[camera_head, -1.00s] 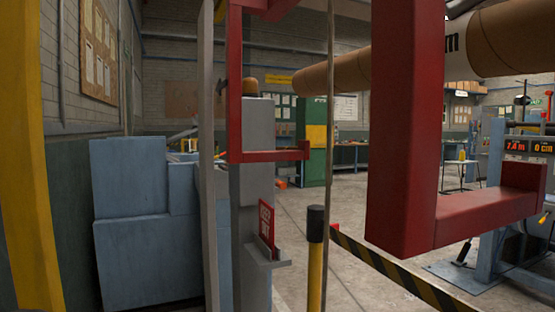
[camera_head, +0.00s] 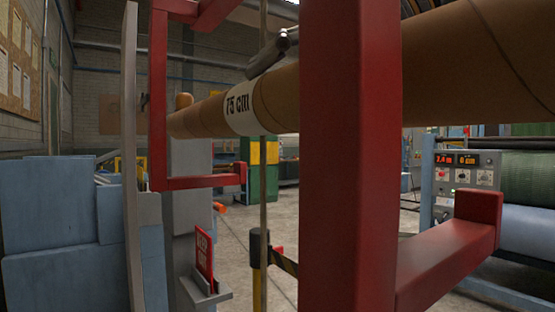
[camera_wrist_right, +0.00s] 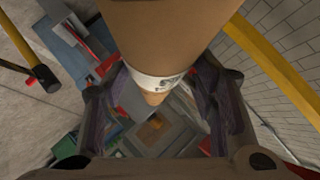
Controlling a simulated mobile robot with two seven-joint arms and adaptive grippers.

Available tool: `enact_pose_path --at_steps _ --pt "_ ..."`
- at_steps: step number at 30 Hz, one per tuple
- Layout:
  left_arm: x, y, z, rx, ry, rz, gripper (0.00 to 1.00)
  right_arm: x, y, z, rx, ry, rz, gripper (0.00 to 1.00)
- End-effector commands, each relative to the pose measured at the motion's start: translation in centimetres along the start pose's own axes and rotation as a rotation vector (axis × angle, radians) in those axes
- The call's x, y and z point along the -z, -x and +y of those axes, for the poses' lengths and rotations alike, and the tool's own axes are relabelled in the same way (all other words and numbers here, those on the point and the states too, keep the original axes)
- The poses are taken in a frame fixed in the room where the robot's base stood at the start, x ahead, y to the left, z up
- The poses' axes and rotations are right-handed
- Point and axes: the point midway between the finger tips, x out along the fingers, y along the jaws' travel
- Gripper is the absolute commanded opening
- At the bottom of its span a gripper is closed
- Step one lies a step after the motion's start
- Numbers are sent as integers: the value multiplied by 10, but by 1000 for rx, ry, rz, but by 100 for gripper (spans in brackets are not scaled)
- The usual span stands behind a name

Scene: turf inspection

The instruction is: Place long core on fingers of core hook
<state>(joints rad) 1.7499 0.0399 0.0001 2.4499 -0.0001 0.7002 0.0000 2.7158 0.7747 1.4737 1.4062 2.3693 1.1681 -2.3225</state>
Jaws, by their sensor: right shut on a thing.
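The long core (camera_head: 440,75) is a brown cardboard tube with a white "75 cm" band. In the head view it runs from the right foreground to the left background, passing behind the hook's near red upright. The red core hook (camera_head: 350,160) has a near finger (camera_head: 445,255) and a far finger (camera_head: 205,182). The core shows above both fingers, with a visible gap. My right gripper (camera_head: 275,52) is partly seen at the core's top by the band. In the right wrist view its fingers (camera_wrist_right: 158,100) straddle the core. My left gripper is not in view.
A thin vertical rope or pole (camera_head: 263,190) hangs between the hook's arms. A machine with a control panel (camera_head: 465,175) stands right. Open floor (camera_head: 285,220) lies between.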

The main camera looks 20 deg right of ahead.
Motion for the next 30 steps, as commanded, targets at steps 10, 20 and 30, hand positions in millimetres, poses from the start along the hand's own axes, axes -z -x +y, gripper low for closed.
enact_pose_path --at_steps 10,20,30 --pt "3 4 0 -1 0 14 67 -31 -23 36 5 4 6 0" --pt "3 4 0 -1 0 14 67 -34 -28 42 6 2 6 0" --pt "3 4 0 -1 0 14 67 -37 -30 46 1 1 2 73"
